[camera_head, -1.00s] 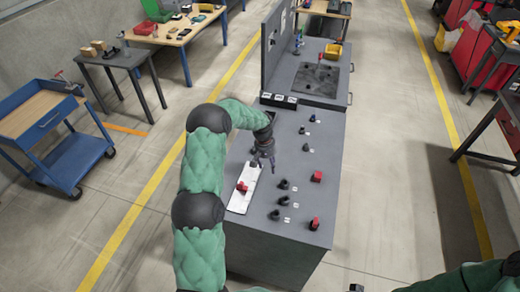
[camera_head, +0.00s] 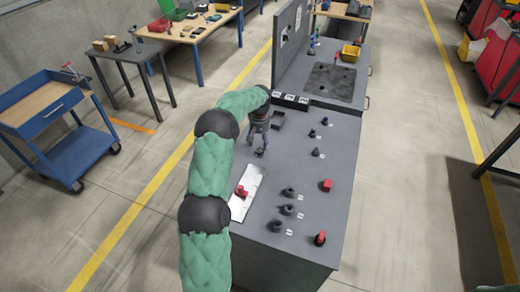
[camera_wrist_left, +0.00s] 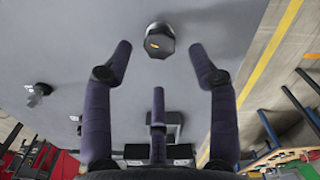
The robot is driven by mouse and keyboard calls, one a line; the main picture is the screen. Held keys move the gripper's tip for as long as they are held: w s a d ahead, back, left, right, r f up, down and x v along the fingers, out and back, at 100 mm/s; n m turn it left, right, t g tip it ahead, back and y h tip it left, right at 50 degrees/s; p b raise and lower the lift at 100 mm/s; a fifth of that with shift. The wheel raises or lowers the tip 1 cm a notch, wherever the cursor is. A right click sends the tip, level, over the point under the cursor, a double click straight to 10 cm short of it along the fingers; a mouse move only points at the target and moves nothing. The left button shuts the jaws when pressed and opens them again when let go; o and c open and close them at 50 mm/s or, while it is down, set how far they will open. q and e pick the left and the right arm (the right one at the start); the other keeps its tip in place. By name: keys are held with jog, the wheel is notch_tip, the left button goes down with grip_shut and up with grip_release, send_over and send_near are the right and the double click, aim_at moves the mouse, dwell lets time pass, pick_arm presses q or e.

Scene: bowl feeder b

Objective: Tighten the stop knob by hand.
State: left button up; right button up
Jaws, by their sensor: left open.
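A dark, many-sided knob with a yellow mark (camera_wrist_left: 159,43) stands on the grey bench top; it also shows in the head view (camera_head: 260,153). I take it for the stop knob, though no label shows on it. My left gripper (camera_head: 258,141) points down just above this knob. In the left wrist view the three dark fingers of the left gripper (camera_wrist_left: 159,64) are spread and empty. The knob lies just beyond the fingertips, centred between the two outer ones, and is not gripped. My right gripper is out of view.
A white plate (camera_head: 250,203) with a red-handled part (camera_head: 242,191) lies nearer on the bench (camera_head: 300,170). Several black knobs stand to the right, with a red block (camera_head: 326,185) among them. An upright panel (camera_head: 290,45) rises behind.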

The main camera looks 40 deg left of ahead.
aim_at(260, 150)
pick_arm(q)
jog(key=shift+f, duration=2.2)
jog(key=c, duration=1.2)
